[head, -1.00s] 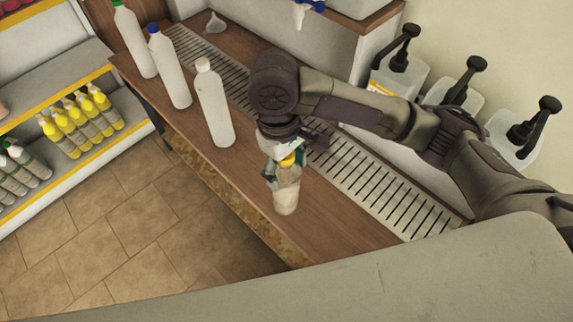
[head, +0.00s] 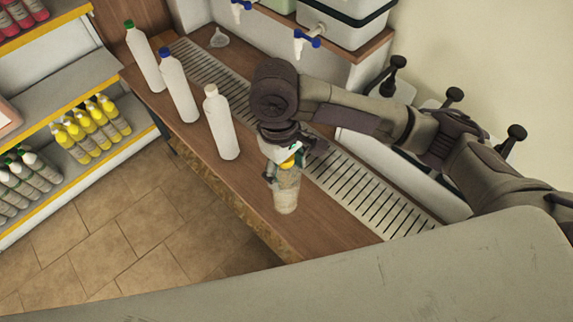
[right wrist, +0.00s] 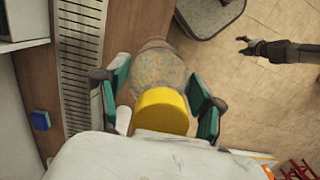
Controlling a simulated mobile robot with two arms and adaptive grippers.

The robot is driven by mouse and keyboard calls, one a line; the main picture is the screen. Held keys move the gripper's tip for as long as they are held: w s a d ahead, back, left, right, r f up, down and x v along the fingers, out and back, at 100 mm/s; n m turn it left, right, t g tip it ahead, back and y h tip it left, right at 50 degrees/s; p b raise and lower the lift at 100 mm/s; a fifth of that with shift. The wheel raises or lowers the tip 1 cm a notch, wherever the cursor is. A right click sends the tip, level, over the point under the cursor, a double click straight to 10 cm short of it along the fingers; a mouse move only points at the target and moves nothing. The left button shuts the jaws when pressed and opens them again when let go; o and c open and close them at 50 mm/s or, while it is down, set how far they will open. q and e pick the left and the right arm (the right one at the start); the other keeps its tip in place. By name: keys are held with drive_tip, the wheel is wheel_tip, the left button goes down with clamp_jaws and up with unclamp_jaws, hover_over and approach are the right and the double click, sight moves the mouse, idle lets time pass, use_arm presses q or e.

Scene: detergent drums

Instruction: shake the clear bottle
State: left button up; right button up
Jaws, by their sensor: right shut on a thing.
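The clear bottle (head: 286,194) has a yellow cap and pale, cloudy, speckled contents. My right gripper (head: 284,170) is shut on it near the top, from above. The bottle is roughly upright over the wooden counter; I cannot tell whether its base touches. In the right wrist view the yellow cap (right wrist: 163,110) and mottled bottle body (right wrist: 156,68) lie between the green-padded fingers of the right gripper (right wrist: 160,98). A dark gripper (right wrist: 244,45), seemingly my left, shows over the floor there; its jaw state is unclear.
Three white bottles with white (head: 221,125), blue (head: 178,90) and green caps (head: 144,58) stand on the counter. A slotted drain grate (head: 350,193) runs alongside. Pump containers stand on the right. Shelves with yellow bottles (head: 92,125) are at left, across open floor.

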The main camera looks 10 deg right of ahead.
wheel_tip(320, 180, up, 7)
drive_tip(key=shift+r, duration=0.2)
drive_tip(key=f, duration=0.7)
drive_tip(key=shift+s+f, duration=0.2)
drive_tip(key=shift+f, duration=0.15)
drive_tip(key=r, duration=0.7)
drive_tip(key=shift+w, duration=0.4)
drive_tip(key=shift+c, duration=1)
drive_tip(key=shift+s, duration=0.2)
drive_tip(key=shift+s+f, duration=0.15)
drive_tip(key=shift+f, duration=1.45)
drive_tip(key=shift+s+f, duration=0.1)
drive_tip(key=shift+f, duration=1.45)
drive_tip(key=shift+w+f, duration=0.2)
drive_tip(key=shift+w, duration=0.05)
